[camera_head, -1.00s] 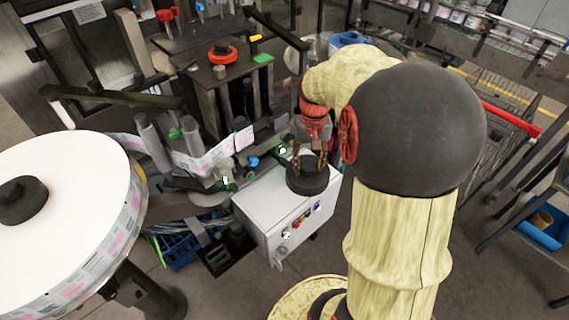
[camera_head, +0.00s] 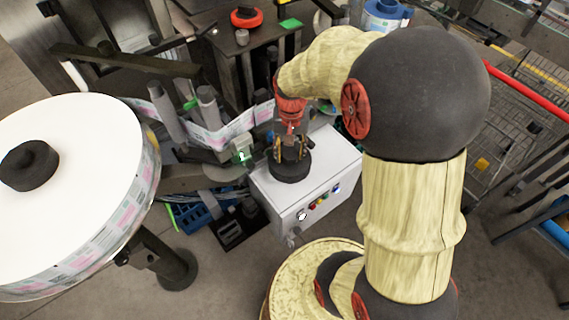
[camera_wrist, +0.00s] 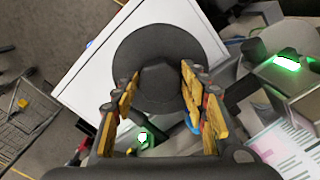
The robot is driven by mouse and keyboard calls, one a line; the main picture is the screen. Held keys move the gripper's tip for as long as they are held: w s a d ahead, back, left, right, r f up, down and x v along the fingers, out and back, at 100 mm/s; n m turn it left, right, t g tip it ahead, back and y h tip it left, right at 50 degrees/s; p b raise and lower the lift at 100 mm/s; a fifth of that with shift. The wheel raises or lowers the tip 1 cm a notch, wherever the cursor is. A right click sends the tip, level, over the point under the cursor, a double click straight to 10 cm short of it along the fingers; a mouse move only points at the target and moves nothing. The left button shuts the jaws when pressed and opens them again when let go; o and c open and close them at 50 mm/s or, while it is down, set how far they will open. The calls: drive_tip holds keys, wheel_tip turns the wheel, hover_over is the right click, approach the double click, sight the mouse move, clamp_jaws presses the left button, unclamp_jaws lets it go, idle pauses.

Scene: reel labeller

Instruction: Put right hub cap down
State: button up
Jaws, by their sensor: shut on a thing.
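The black right hub cap (camera_head: 292,172), a round disc with a raised middle, is at the top of the white control cabinet (camera_head: 335,150). In the head view it looks to be on this top or very close to it. I cannot see any gap. My gripper (camera_head: 290,150) points down and is shut on the knob of the cap. In the wrist view the yellow-padded fingers (camera_wrist: 160,92) stand on both sides of the hub cap's (camera_wrist: 155,42) raised middle. The disc lies flat against the white top behind it.
A large white label reel (camera_head: 90,140) with another black hub cap (camera_head: 28,165) stands at the left. Label web and rollers (camera_head: 207,105) stand left of the cabinet. A blue crate (camera_head: 195,215) lies below. Buttons (camera_head: 322,203) are on the cabinet front.

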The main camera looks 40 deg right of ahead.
sight(284, 164)
drive_tip(key=shift+w+a+f, duration=0.15)
drive_tip(key=shift+a+f, duration=0.5)
drive_tip(key=shift+f, duration=0.15)
drive_tip(key=shift+a+f+b, duration=0.15)
drive_tip(key=shift+f, duration=0.75)
drive_tip(key=shift+a+f+b, duration=0.1)
drive_tip(key=shift+f+b, duration=0.05)
drive_tip(key=shift+f, duration=0.75)
drive_tip(key=shift+f, duration=0.15)
drive_tip(key=o, duration=1.3)
